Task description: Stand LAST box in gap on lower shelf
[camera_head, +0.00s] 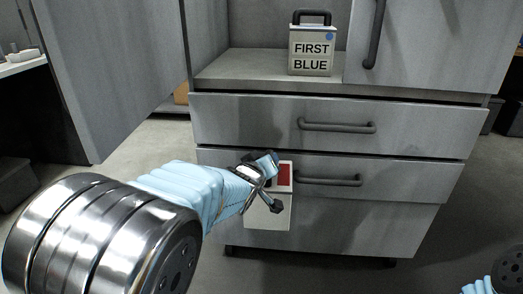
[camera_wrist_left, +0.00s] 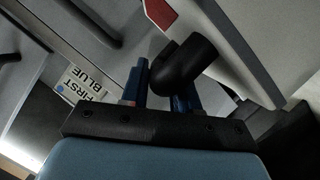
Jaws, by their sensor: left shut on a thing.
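My left gripper (camera_head: 268,180) is shut on the black handle (camera_wrist_left: 184,60) of a pale box (camera_head: 268,214) with a red patch. It holds the box upright in front of the cabinet drawers, below shelf height. Its lettering is not readable, partly hidden by my gripper. The box also shows in the left wrist view (camera_wrist_left: 245,35). A box marked FIRST BLUE (camera_head: 313,50), with a blue dot and black handle, stands on the cabinet shelf (camera_head: 240,68); it shows in the left wrist view too (camera_wrist_left: 78,82). My right gripper is not in view.
An open door (camera_head: 105,70) stands left of the compartment, and a closed door (camera_head: 430,45) with a handle covers its right part. The shelf left of the FIRST BLUE box is bare. Drawer handles (camera_head: 337,126) stick out below the shelf.

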